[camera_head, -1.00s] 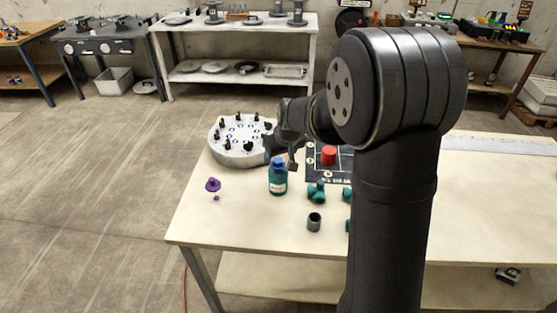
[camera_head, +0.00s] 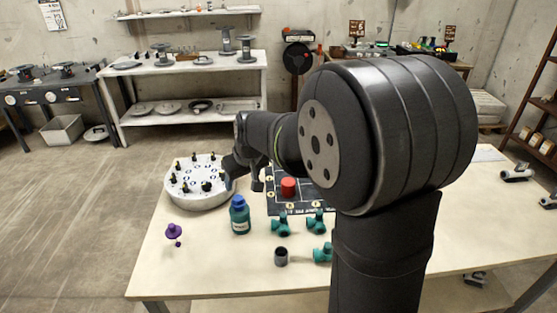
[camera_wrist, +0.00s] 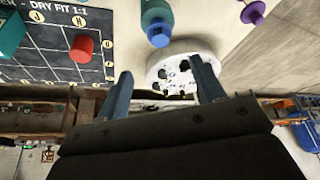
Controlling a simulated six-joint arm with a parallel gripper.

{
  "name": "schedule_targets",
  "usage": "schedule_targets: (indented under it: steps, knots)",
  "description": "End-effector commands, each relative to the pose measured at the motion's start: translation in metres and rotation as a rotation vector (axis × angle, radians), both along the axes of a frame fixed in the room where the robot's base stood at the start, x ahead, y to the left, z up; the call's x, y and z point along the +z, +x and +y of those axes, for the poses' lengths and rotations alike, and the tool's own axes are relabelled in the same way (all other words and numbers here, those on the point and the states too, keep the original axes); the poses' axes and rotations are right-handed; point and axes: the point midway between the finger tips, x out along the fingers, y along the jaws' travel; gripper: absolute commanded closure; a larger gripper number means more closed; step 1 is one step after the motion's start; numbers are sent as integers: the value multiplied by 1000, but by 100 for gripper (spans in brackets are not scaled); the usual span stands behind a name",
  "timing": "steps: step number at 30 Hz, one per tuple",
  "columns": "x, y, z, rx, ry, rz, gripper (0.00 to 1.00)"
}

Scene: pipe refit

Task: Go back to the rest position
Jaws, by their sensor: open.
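My gripper (camera_wrist: 165,85) is open in the wrist view, its two fingers apart with nothing between them. Beyond the fingers is a round white fixture (camera_wrist: 178,52) with several dark fittings on top. In the head view my gripper (camera_head: 243,178) hangs above the table beside the round fixture's right edge (camera_head: 190,203), partly hidden by my own arm. A teal bottle with a blue cap (camera_head: 240,216) stands just in front of it. The dark dry-fit board (camera_head: 322,208) with a red cylinder (camera_head: 288,187) lies to the right, partly covered by my arm.
Teal pipe fittings (camera_head: 316,222) and a dark grey ring (camera_head: 281,257) stand at the table's front. A purple piece (camera_head: 172,231) is at the left. The pale tabletop (camera_head: 200,265) is clear at the front left. A white shelf unit (camera_head: 190,75) stands behind.

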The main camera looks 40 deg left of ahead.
Motion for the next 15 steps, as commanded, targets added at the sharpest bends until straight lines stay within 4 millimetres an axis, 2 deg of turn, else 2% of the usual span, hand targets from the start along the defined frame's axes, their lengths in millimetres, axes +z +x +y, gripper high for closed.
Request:
schedule_targets:
  steps: [5, 15]
  knots:
    - [-16, 1, 6, 0, -4, 2, 38]
    - [-71, 7, 28, 0, -3, 2, 38]
